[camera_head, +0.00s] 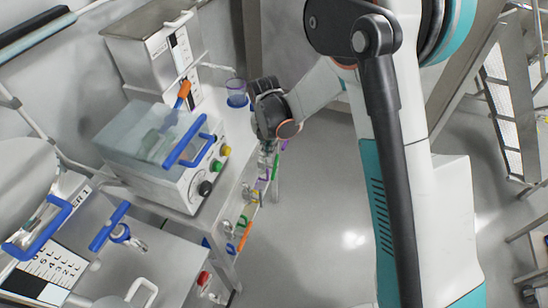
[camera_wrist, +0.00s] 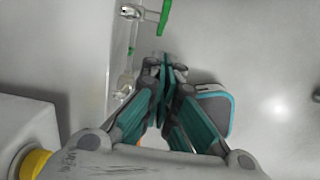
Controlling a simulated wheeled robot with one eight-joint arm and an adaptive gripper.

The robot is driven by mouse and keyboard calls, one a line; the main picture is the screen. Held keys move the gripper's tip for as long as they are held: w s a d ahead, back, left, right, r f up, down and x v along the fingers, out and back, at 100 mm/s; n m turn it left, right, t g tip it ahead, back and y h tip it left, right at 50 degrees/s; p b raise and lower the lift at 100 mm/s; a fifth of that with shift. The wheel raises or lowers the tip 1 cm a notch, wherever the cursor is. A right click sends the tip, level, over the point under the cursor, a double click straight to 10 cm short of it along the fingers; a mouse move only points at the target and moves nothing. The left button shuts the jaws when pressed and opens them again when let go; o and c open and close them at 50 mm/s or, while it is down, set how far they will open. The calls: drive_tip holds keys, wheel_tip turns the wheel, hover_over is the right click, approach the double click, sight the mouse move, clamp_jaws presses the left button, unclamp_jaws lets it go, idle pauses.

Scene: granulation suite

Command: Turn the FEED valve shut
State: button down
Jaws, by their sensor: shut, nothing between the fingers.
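My gripper (camera_head: 267,147) points down beside the front edge of the bench in the head view. In the wrist view its teal-lined fingers (camera_wrist: 165,72) are together and empty. Several small valves with coloured lever handles run along the bench front. A green handle (camera_head: 275,166) is just below my gripper in the head view, and a green handle also shows at the top of the wrist view (camera_wrist: 164,17), apart from the fingertips. No FEED label is readable, so I cannot tell which valve is FEED.
A machine with a clear lid and blue handle (camera_head: 186,148) stands on the bench, with green, yellow and black knobs on its front. A clear cup with a blue base (camera_head: 237,94) stands near my wrist. Open grey floor (camera_head: 330,215) lies right of the bench. Steps (camera_head: 505,115) stand far right.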

drive_tip(key=b, duration=0.5)
approach(275, 168)
wheel_tip(275, 168, down, 3)
drive_tip(key=s+a, duration=0.1)
drive_tip(key=s, duration=0.1)
drive_tip(key=shift+w+d+f, duration=0.3)
drive_tip(key=shift+w+f, duration=0.15)
drive_tip(key=shift+w, duration=0.35)
drive_tip(key=shift+w+d+f+b, duration=0.15)
drive_tip(key=shift+w+f+b, duration=0.1)
drive_tip(key=shift+w+b, duration=0.2)
drive_tip(key=shift+w, duration=0.1)
drive_tip(key=shift+w+d+g, duration=0.1)
drive_tip(key=shift+g, duration=0.2)
